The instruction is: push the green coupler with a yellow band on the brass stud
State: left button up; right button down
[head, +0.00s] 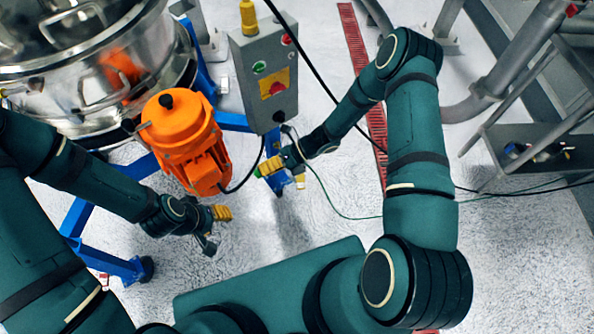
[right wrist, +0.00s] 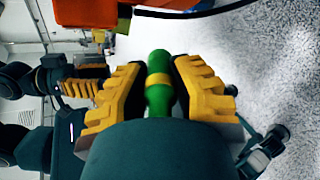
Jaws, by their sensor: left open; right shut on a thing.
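My right gripper (head: 284,173) is in the middle of the head view, below the grey control box and right of the orange motor. In the right wrist view, its yellow ribbed fingers (right wrist: 160,82) are shut on the green coupler (right wrist: 158,62), which has a yellow band around its middle. The coupler points away from the wrist between the fingers. I cannot make out the brass stud.
The orange motor (head: 184,138) hangs beside the steel sifter (head: 110,85) on a blue frame (head: 85,218). The grey control box (head: 265,70) stands behind my right gripper, with dark cables nearby. Grey railings (head: 500,75) are at the right. The floor between is clear.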

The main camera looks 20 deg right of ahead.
jog(key=w+d+f+m+t+h+b, duration=0.1)
jog(key=w+d+f+m+t+h, duration=0.25)
jog(key=d+f+m+t, duration=0.4)
jog(key=w+d+f+m+t+h+b, duration=0.2)
jog(key=d+f+m+t+h, duration=0.25)
jog(key=f+m+t, duration=0.4)
jog(key=w+a+f+n+b, duration=0.1)
jog(key=w+a+b, duration=0.1)
jog(key=w, duration=0.5)
jog(key=shift+a+n+t, duration=0.3)
jog(key=shift+t, duration=0.1)
jog(key=shift+x, duration=0.8)
dwell(1.0)
jog(key=c, duration=0.9)
grip_release()
jog(key=shift+o, duration=0.2)
jog(key=v, duration=1.2)
